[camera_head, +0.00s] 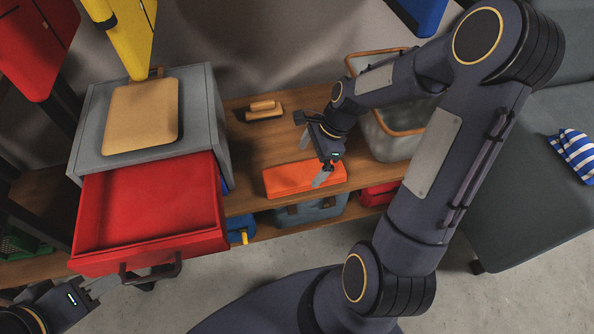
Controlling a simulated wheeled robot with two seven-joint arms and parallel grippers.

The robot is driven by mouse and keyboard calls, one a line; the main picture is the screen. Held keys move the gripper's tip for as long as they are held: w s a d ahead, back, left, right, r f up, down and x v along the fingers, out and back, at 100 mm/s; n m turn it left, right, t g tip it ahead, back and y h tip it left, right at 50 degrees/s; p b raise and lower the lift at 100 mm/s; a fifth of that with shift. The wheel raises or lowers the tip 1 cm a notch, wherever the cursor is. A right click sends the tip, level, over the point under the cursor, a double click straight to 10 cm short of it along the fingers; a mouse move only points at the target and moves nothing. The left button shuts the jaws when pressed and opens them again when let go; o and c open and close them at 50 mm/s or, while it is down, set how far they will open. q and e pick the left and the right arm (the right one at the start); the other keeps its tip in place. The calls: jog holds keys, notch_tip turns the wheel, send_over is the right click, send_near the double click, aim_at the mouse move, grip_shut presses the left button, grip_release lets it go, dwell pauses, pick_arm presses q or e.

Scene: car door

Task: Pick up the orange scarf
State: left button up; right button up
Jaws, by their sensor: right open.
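The orange scarf (282,181), a flat folded bundle, lies on the wooden bench top in the middle of the head view. My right gripper (314,160) reaches in from the right and is open right over the scarf's right part. One fingertip overlaps the scarf in the picture; I cannot tell whether it touches. The gripper covers a bit of the scarf. My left gripper (108,285) is at the lower left, beside the dark handle of the red drawer (150,205). Its fingers blend with the handle, so its opening is unclear.
The drawer stands pulled out of a grey cabinet (196,110) and looks empty. A tan board (140,115) lies on the cabinet. A wooden brush-like piece (264,113) and a wire basket (388,140) are on the bench (245,205). Bags sit on the shelf below.

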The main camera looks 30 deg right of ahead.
aim_at(305, 171)
jog(key=b+x, duration=0.1)
jog(key=x, duration=0.1)
jog(key=b+x, duration=0.1)
jog(key=x, duration=0.1)
jog(key=d+b+x, duration=0.1)
jog(key=x, duration=0.1)
jog(key=shift+w+a+f, duration=0.1)
jog(key=shift+w+f, duration=0.1)
jog(key=shift+f, duration=0.15)
jog(key=c, duration=1.1)
jog(key=shift+r, duration=0.2)
